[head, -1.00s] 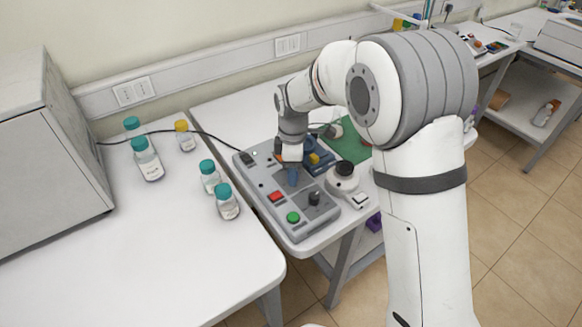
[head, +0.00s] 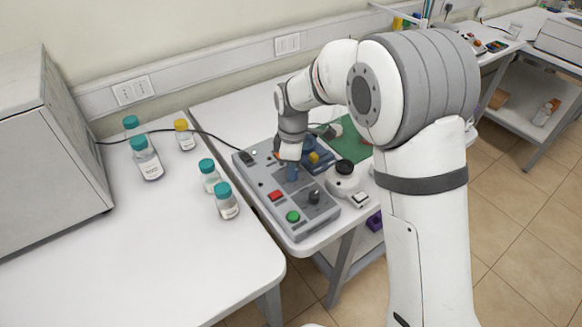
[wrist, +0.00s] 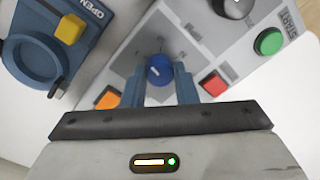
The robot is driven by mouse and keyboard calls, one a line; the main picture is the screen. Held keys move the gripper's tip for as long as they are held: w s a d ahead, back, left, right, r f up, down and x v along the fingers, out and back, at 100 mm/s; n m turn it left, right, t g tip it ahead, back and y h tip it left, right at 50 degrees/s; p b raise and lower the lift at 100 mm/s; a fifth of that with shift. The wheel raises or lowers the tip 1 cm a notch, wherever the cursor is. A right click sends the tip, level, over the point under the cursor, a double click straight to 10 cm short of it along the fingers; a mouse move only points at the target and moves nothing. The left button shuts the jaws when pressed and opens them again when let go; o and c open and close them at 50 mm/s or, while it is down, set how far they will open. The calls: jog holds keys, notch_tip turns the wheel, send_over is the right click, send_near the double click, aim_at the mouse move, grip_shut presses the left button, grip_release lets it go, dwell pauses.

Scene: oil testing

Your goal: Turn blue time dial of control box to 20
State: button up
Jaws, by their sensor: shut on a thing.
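The grey control box (head: 322,208) lies on the table in the middle of the head view, and its panel fills the middle of the wrist view (wrist: 205,43). The blue time dial (wrist: 160,70) sits on the panel in the wrist view, with a small white mark on its top. My gripper (wrist: 160,84) is over the panel with its two blue fingers on either side of the dial, shut on it. In the head view my gripper (head: 291,172) hides most of the dial. The number the dial points to cannot be read.
The panel also bears a red button (wrist: 213,84), a green button (wrist: 269,41), an orange switch (wrist: 109,97) and a black knob (head: 314,197). A blue device with a yellow part (wrist: 70,29) stands close beside the box. Several bottles (head: 227,203) stand to the left.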

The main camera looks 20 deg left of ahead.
jog(key=m+b, duration=0.1)
jog(key=m, duration=0.4)
jog(key=shift+w, duration=0.1)
jog(key=m+b, duration=0.1)
jog(key=m, duration=0.4)
jog(key=shift+m, duration=0.4)
jog(key=m+b, duration=0.1)
jog(key=m, duration=0.3)
jog(key=shift+d+m, duration=0.1)
jog(key=shift+m, duration=2.6)
jog(key=o, duration=1)
